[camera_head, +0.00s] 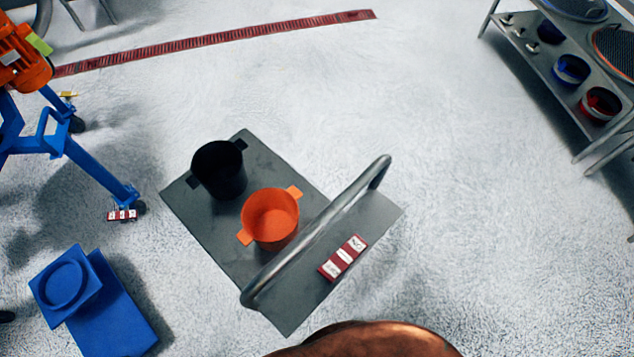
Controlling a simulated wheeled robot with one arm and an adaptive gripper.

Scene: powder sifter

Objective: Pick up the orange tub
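The orange tub (271,219) stands upright on a flat grey platform (243,276) with a curved metal handle (318,229). It has two tab handles, one at its upper right and one at its lower left. It looks empty. A black tub (219,170) stands just behind it to the upper left, on the same platform. The metal handle passes in front of the orange tub, on its right side. My gripper is not visible in this view.
A blue machine frame (88,173) with an orange motor (22,62) is at left. A blue stepped object (98,303) lies lower left. A metal shelf table (560,75) holds tubs at upper right. A copper-coloured rounded object (370,340) shows at the bottom edge. Floor right of the platform is clear.

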